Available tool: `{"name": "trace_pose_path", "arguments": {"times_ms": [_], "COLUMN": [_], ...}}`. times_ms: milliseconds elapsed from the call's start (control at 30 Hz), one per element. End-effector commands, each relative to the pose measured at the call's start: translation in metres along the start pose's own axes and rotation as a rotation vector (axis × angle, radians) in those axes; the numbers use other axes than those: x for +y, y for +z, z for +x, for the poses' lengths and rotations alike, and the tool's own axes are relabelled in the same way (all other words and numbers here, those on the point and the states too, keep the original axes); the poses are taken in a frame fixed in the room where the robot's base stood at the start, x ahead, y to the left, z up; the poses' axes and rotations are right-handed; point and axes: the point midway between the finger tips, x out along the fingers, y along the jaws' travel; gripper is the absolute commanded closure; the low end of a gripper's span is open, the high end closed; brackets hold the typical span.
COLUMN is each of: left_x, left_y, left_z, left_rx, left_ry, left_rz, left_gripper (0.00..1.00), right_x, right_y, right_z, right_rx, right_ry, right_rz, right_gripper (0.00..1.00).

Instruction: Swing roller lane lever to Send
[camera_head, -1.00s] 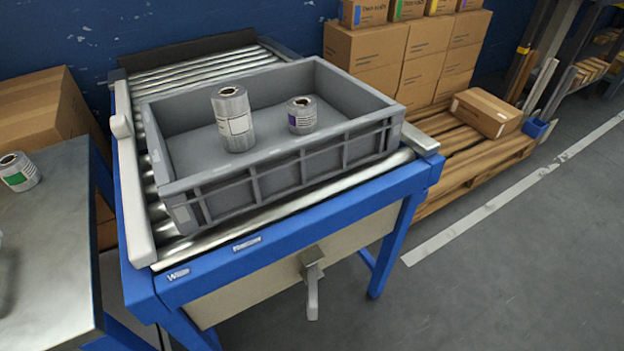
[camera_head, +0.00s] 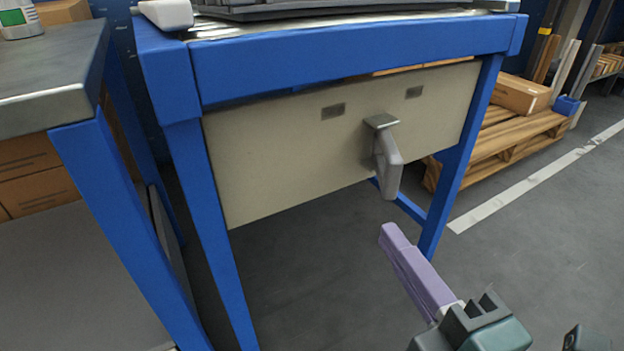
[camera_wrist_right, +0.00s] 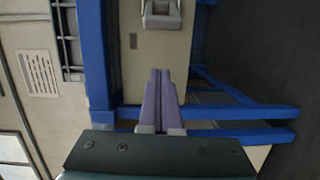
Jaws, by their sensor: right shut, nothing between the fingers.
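The roller lane lever (camera_head: 386,163) is a grey handle that hangs down from a small bracket on the beige panel (camera_head: 290,160) under the blue frame. Two small grey plates sit on the panel above it, one on each side; their text is too small to read. My right gripper (camera_head: 390,232) has purple fingers, shut and empty, just below and in front of the lever and apart from it. In the right wrist view the shut fingers (camera_wrist_right: 160,75) point toward the lever (camera_wrist_right: 160,12) at the top. My left gripper is not in view.
The blue frame's legs (camera_head: 215,230) stand on both sides of the panel. A metal-topped table (camera_head: 50,80) with a blue leg is at the left. A pallet (camera_head: 510,140) with a carton (camera_head: 522,96) is at the right. The floor before the panel is clear.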

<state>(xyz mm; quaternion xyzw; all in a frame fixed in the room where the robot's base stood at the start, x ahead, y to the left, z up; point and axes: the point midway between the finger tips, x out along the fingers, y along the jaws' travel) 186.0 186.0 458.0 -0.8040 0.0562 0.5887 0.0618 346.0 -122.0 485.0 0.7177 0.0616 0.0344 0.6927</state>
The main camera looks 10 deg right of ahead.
Motion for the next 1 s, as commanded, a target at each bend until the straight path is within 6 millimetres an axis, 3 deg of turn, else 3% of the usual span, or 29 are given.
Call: {"name": "trace_pose_path", "arguments": {"times_ms": [33,267,667,833,1000], "left_x": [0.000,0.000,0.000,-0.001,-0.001], "left_y": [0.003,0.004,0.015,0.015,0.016], "left_z": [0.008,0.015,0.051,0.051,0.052], "left_rx": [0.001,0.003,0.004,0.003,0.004], "left_ry": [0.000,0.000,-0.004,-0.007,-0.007], "left_rz": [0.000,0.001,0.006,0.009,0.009], "left_gripper": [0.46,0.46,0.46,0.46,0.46], "right_x": [-0.007,-0.004,-0.004,-0.001,0.000], "right_y": [-0.004,-0.008,-0.010,0.014,0.026], "right_z": [0.000,0.018,0.101,0.092,0.088], "right_rx": [0.013,0.028,0.027,0.026,0.025], "right_ry": [0.017,0.040,0.039,0.033,0.033], "right_rz": [-0.018,-0.040,-0.038,-0.042,-0.038], "right_gripper": [1.00,1.00,1.00,1.00,1.00]}}
